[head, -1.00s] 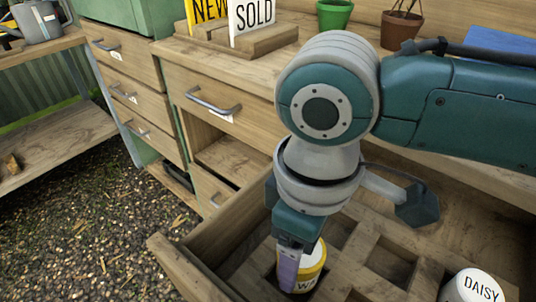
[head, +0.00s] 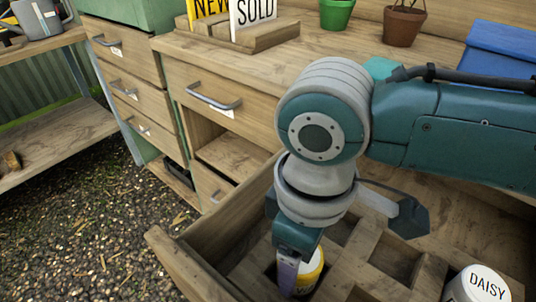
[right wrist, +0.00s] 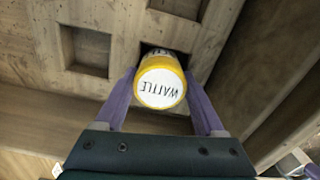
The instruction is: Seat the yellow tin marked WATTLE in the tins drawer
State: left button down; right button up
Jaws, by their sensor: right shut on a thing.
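The yellow tin marked WATTLE (right wrist: 162,84) has a white lid, which faces the right wrist camera. My right gripper (right wrist: 162,95) is shut on it, with a purple finger on each side. In the head view the tin (head: 312,272) shows beside the near finger of the right gripper (head: 290,278), low in the open tins drawer (head: 215,265). In the right wrist view its far end is at a dark square compartment; how deep it sits in it is hidden. My left gripper is not in view.
A white-lidded tin marked DAISY (head: 480,286) stands in the drawer to the right. An empty square compartment (right wrist: 88,50) shows in the right wrist view. Wooden dividers and the drawer walls surround the gripper. A blue box (head: 500,50) and pots stand on the bench above.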

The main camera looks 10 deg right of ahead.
jog(key=shift+f, duration=0.2)
jog(key=o, duration=1.5)
notch_tip(320, 180, up, 10)
jog(key=p, duration=0.3)
jog(key=shift+p, duration=0.35)
